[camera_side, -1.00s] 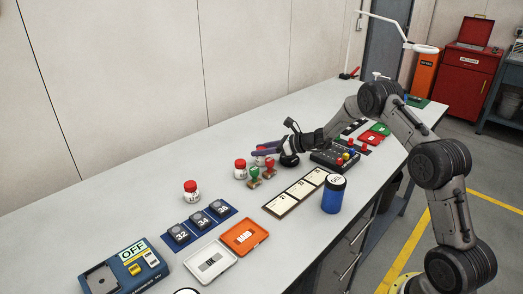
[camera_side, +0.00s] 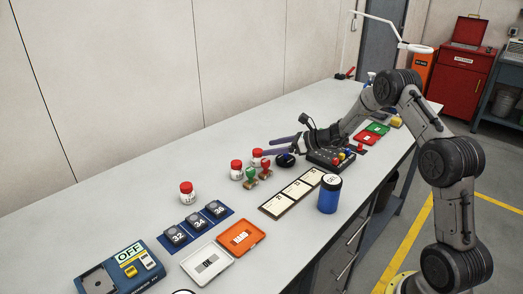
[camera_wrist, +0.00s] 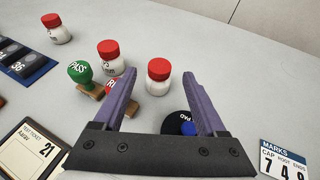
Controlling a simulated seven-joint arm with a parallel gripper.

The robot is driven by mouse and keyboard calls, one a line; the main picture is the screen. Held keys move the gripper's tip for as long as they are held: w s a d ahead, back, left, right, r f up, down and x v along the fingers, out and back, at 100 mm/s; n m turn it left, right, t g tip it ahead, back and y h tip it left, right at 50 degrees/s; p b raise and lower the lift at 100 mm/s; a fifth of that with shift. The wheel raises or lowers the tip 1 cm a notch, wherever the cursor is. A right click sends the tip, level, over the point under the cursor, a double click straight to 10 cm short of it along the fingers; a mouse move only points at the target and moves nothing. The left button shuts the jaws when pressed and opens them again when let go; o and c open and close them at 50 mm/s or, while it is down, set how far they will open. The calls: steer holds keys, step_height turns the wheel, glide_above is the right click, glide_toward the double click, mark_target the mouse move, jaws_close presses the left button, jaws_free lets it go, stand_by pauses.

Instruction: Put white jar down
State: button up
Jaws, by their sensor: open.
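Three white jars with red caps stand upright on the bench. One white jar (camera_side: 257,157) is just off my fingertips and also shows in the wrist view (camera_wrist: 158,80), in line with the gap between my fingers. A second jar (camera_side: 236,172) stands beside it to the left, and a third (camera_side: 187,195) is farther left near the numbered blocks. My gripper (camera_side: 272,146) is open, its purple fingers spread and empty, which the wrist view (camera_wrist: 164,76) shows too. The nearest jar stands apart from the fingers, as far as I can tell.
A green PASS stamp (camera_wrist: 81,72) and a red stamp (camera_side: 265,168) stand close by the jars. A round black pad (camera_wrist: 178,124) lies below my fingers. A ticket strip (camera_side: 292,193), a blue canister (camera_side: 329,197) and a button box (camera_side: 330,160) are nearby. The bench behind the jars is clear.

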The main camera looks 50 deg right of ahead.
steer(key=v, duration=0.6)
steer(key=s+a+r+n+g+y, duration=0.1)
steer(key=s+a+r+n+g, duration=0.1)
steer(key=s+a+r+n, duration=0.3)
steer(key=s+a+r+n+g, duration=0.25)
steer(key=a+n, duration=0.25)
steer(key=a, duration=0.3)
steer(key=s+a+r+n+g+y, duration=0.1)
steer(key=s+a+r+n+g, duration=0.1)
steer(key=s+a+r+n, duration=0.3)
steer(key=s+a+n+g+h, duration=0.1)
steer(key=s+a+n+h, duration=0.2)
steer(key=s, duration=0.4)
steer(key=s+a+n+g, duration=0.1)
steer(key=s+a+n, duration=0.1)
steer(key=s+n, duration=0.35)
steer(key=s+d+n+t+h, duration=0.1)
steer(key=s+d+n+h, duration=0.2)
steer(key=s+n, duration=0.5)
steer(key=s+h, duration=0.1)
steer(key=s, duration=0.2)
steer(key=shift+d, duration=0.25)
steer(key=shift+o, duration=0.2)
steer(key=shift+t, duration=0.25)
steer(key=shift+o, duration=0.9)
